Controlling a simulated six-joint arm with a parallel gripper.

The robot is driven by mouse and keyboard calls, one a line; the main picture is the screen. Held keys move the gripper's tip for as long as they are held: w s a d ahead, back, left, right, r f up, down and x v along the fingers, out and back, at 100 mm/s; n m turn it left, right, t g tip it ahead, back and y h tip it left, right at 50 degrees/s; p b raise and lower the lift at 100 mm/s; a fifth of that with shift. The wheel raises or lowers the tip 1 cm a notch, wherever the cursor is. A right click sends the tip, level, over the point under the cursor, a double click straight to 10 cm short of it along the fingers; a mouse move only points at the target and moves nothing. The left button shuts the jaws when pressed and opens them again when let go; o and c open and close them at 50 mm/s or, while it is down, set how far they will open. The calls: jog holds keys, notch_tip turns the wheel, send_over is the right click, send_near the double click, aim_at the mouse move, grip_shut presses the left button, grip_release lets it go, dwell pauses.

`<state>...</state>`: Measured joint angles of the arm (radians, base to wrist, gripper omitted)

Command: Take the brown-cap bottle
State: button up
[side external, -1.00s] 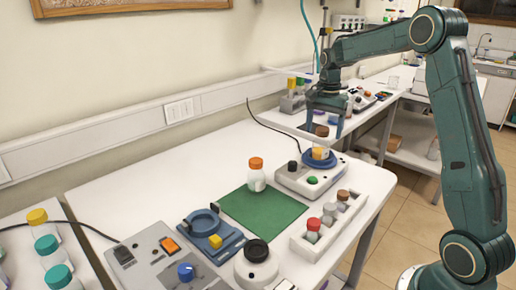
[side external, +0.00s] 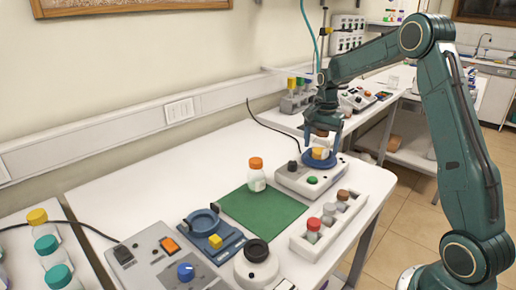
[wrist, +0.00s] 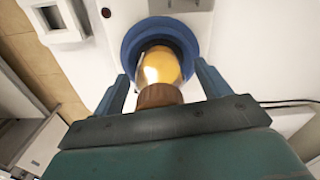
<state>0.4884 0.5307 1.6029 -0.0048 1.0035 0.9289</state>
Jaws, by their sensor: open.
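A bottle with a brown cap (side external: 321,133) and a yellow-amber body (side external: 320,153) stands on the round blue plate of a white device. In the wrist view its brown cap (wrist: 158,96) is nearest the camera and its amber body (wrist: 160,68) extends to the blue plate (wrist: 133,38). My gripper (side external: 323,144) points down over the bottle, open, with one finger on each side of it. The wrist view shows gaps between the bottle and both fingers. The bottle is partly hidden by my gripper in the side view.
An orange-cap bottle (side external: 257,176) stands on the green mat (side external: 262,212). A white rack (side external: 305,245) holds small bottles with red and brown caps. The white device (side external: 290,178) has a green button.

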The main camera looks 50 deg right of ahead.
dwell(0.3)
jog(key=c, duration=1.2)
jog(key=shift+r, duration=0.15)
notch_tip(320, 180, up, 20)
jog(key=shift+f, duration=0.15)
dwell(0.4)
